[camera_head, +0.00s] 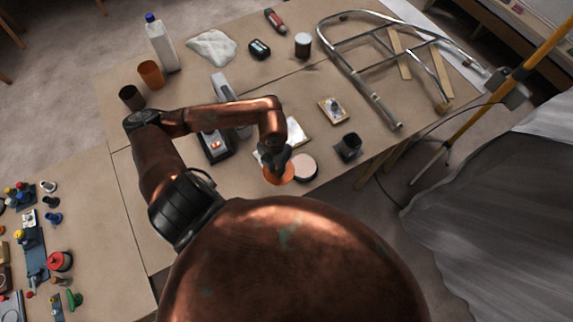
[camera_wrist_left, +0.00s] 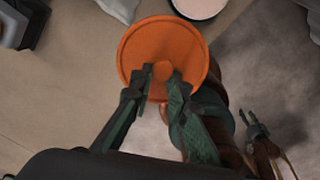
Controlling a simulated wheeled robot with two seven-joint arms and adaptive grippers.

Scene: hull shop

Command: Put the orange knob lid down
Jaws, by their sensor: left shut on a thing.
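The orange knob lid (camera_head: 281,177) is a round disc with a raised rim and a small central knob. My left gripper (camera_head: 274,158) is shut on the knob near the table's front edge. In the left wrist view the lid (camera_wrist_left: 150,38) faces the camera, with both fingertips of the left gripper (camera_wrist_left: 162,76) at its knob. The lid appears held above the table edge, with floor visible beyond it; its exact height is unclear. What seems to be my right gripper (camera_wrist_left: 254,124) shows small at the lower right of the wrist view, away from the lid.
A dark boxy device (camera_head: 215,147) lies left. A metal tube frame (camera_head: 385,60) covers the back right. The table (camera_head: 300,95) has bare room in its middle.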

